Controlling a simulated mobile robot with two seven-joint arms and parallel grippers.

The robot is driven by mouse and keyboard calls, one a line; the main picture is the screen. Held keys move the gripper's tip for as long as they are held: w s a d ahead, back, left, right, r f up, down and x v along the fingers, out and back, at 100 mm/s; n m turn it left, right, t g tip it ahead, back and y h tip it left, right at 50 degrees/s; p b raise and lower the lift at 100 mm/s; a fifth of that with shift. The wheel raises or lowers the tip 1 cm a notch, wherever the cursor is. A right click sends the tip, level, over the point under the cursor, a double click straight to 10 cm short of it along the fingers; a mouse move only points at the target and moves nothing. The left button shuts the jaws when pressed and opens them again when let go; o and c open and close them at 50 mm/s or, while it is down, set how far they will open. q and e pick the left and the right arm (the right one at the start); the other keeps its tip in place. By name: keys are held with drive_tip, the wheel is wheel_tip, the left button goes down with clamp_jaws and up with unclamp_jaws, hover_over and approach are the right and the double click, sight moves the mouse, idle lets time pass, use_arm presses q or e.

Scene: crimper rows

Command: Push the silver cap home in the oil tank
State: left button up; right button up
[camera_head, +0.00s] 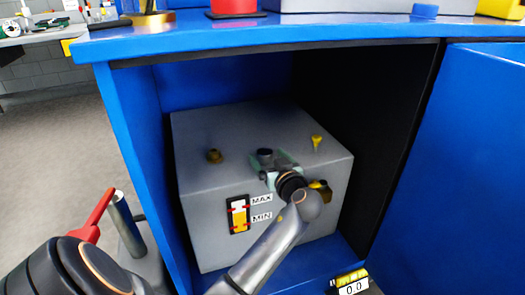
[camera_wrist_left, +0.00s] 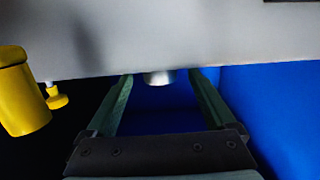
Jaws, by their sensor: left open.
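The grey oil tank (camera_head: 210,225) stands inside the open blue cabinet. The silver cap (camera_head: 265,152) sits at the tank's top near its front edge; it looks dark on top in the head view. In the left wrist view the silver cap (camera_wrist_left: 158,78) shows as a short bright cylinder against the grey tank (camera_wrist_left: 190,40). My left gripper (camera_head: 272,164) is open at the cap, and its green fingers stand either side of it. I cannot tell whether they touch it, or how deep the cap sits. My right gripper is not in view.
A brass fitting (camera_head: 214,156) and a yellow plug (camera_head: 317,142) stand on the tank top. A MAX/MIN gauge (camera_head: 238,215) is on its front. A yellow fitting (camera_wrist_left: 22,95) shows left in the wrist view. The cabinet's side walls and top (camera_head: 250,42) close in the space.

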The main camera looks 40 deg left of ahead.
use_arm(q)
drive_tip(key=shift+w+a, duration=0.1)
drive_tip(key=shift+a, duration=0.1)
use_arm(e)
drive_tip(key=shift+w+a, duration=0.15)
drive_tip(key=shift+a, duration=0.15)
use_arm(q)
drive_tip(key=c, duration=1.4)
drive_tip(key=shift+r, duration=0.2)
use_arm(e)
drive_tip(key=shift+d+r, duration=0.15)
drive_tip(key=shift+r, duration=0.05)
